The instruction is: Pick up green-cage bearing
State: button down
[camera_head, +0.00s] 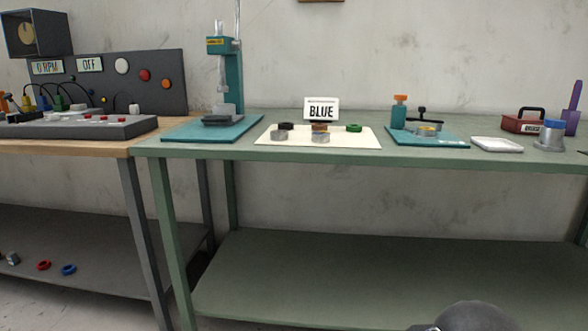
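A small green ring-shaped part (354,128), which looks like the green-cage bearing, lies at the right side of a cream mat (350,140) on the green workbench. A dark part (286,126) and a brown-topped part (320,127) lie on the same mat, with grey metal rings (321,138) in front of them. My gripper does not show. A dark rounded piece at the bottom edge looks like part of my arm, well short of the bench.
A teal press (226,75) stands left. A teal mat (400,138) with tools, a white tray (497,144) and a red toolbox (522,121) are right. A lower shelf (380,275) is empty.

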aim_at(424, 131)
jog(key=u, duration=0.55)
jog(key=i, duration=0.75)
jog(key=z, duration=2.45)
